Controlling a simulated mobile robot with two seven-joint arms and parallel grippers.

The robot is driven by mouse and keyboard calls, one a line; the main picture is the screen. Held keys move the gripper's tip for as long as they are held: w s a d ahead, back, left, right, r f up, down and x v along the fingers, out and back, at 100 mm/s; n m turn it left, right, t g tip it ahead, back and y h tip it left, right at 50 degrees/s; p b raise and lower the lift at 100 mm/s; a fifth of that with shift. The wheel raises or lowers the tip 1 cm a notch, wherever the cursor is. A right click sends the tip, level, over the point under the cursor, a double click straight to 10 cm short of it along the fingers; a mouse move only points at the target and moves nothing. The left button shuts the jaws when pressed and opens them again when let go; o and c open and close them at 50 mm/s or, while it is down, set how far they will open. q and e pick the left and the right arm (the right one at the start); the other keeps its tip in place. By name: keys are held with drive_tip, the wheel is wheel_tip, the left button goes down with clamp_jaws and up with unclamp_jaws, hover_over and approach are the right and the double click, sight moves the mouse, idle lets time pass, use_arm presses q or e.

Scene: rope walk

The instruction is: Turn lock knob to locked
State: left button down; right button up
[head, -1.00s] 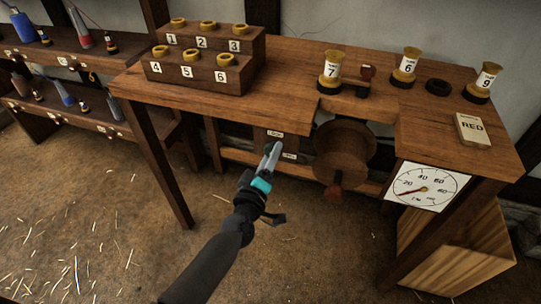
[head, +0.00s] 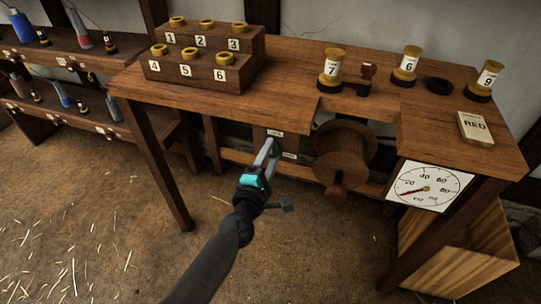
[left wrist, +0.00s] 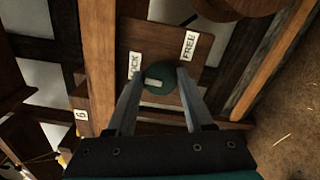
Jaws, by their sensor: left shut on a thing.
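The lock knob is a dark green disc (left wrist: 158,76) with a short pale bar on its face, on a brown wooden plate (left wrist: 165,53) under the bench. In the left wrist view a LOCK label (left wrist: 134,67) is at its left and a FREE label (left wrist: 189,45) at its upper right. The pale bar lies nearly level in that view, left of the knob's middle, on the LOCK side. My left gripper (head: 270,147) is shut on the knob, one finger each side. In the head view the fingers mostly hide the knob. My right gripper is not in view.
A wooden reel (head: 343,155) with a crank handle (head: 334,194) is just right of the gripper. A round dial (head: 428,187) hangs at the bench's right front. Numbered spools and a RED box (head: 475,128) stand on the bench top (head: 285,75). The floor in front is open.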

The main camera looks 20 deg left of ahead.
use_arm(q)
drive_tip(key=shift+n, duration=0.5)
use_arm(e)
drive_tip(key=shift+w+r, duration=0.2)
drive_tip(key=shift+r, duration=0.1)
use_arm(q)
drive_tip(key=shift+c, duration=1.6)
unclamp_jaws()
drive_tip(key=shift+s, duration=0.6)
drive_tip(key=s+p, duration=0.1)
drive_tip(key=s, duration=1.3)
drive_tip(key=shift+a, duration=0.3)
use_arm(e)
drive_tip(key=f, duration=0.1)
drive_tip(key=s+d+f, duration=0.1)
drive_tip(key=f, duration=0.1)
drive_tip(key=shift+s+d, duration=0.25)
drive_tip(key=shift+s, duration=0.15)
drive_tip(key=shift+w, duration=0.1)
